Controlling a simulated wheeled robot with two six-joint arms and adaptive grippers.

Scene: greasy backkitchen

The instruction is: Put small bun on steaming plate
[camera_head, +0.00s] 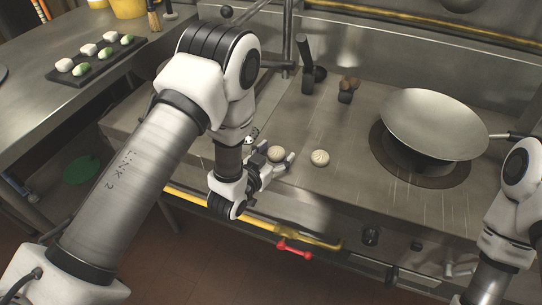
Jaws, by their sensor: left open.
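A small pale bun (276,154) sits on the steel stove top, right at my left gripper (273,163). The gripper is open and low over the counter; its fingers are beside the bun, and I cannot tell whether they touch it. A second small pale bun (320,157) with a swirled top sits to the right, clear of the gripper. I cannot make out a steaming plate for certain; my left arm hides part of the counter. My right arm shows at the right edge, but its gripper is out of view.
A large wok (435,122) stands on the burner at the right, its handle pointing right. A dark tray (62,80) with several white and green pieces lies on the left table. A red-handled valve (294,247) and yellow pipe run along the stove front.

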